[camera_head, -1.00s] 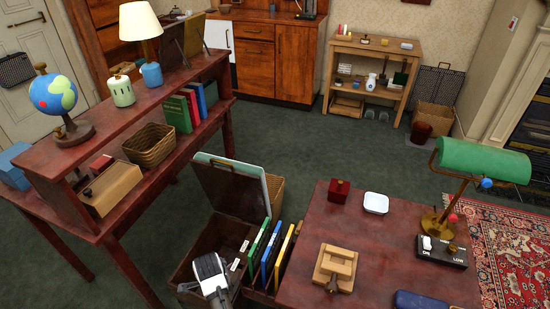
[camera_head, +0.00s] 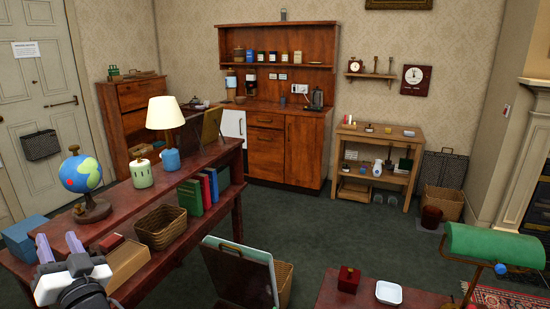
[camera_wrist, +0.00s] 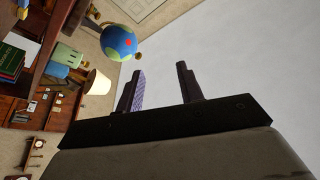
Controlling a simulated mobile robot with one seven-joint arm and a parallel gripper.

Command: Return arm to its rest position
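My gripper (camera_head: 58,246) is at the lower left of the head view, raised in front of the long dark red shelf desk (camera_head: 128,200). Its two purple-grey fingers point up and stand apart with nothing between them. In the wrist view the gripper (camera_wrist: 162,88) is also open and empty, with pale ceiling behind the fingers. The wrist view is turned on its side. The rest of my arm is mostly out of view below the head view's lower edge.
On the desk stand a globe (camera_head: 82,174), a green jar (camera_head: 141,173) and a lamp (camera_head: 166,113). A blue box (camera_head: 22,238) is close to my gripper's left. An open-lidded box (camera_head: 238,272) stands right of the desk. Green carpet (camera_head: 325,225) is clear in the middle.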

